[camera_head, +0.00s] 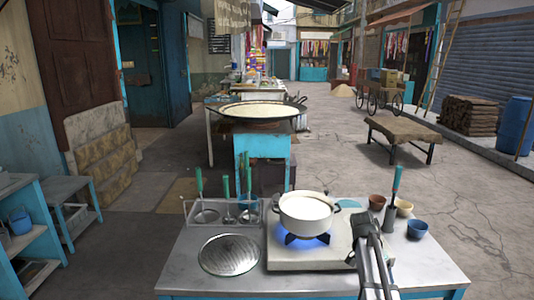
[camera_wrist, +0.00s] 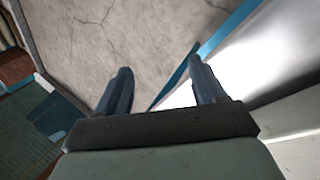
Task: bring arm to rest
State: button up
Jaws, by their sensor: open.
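My gripper (camera_wrist: 160,85) is open and empty in the wrist view, its two dark fingers apart with floor and a blue table edge behind them. In the head view my arm is at the lower right, over the right part of the metal table (camera_head: 430,265); the fingers cannot be made out clearly there. A white pot (camera_head: 306,213) of milk stands on the stove (camera_head: 330,258) over a blue flame (camera_head: 306,240). My arm is to the right of the pot and apart from it.
A round perforated lid (camera_head: 228,254) lies left of the stove. A clear rack (camera_head: 222,212) holds green-handled ladles. Small bowls, one blue (camera_head: 417,229), and a green-handled tool (camera_head: 395,195) stand right of the pot. A wide pan (camera_head: 262,111) stands farther back.

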jog(key=s+a+f+n+y, duration=0.15)
jog(key=s+a+f, duration=0.35)
jog(key=f, duration=0.5)
jog(key=s+a+f+n+g+y, duration=0.1)
jog(key=s+a+f+n, duration=0.15)
jog(key=s+f, duration=0.6)
jog(key=s+a+f+n+y, duration=0.1)
jog(key=s+a+f, duration=0.4)
jog(key=f, duration=0.5)
jog(key=s+a+f+n, duration=0.2)
jog(key=s+f, duration=0.5)
jog(key=s, duration=0.3)
jog(key=s+a+f+n+g, duration=0.1)
jog(key=s+a+f+n, duration=0.1)
jog(key=s+f, duration=0.5)
jog(key=s+a, duration=0.1)
jog(key=s, duration=0.2)
jog(key=shift+s+a+n, duration=0.25)
jog(key=shift+s+n, duration=0.15)
jog(key=shift+f, duration=0.1)
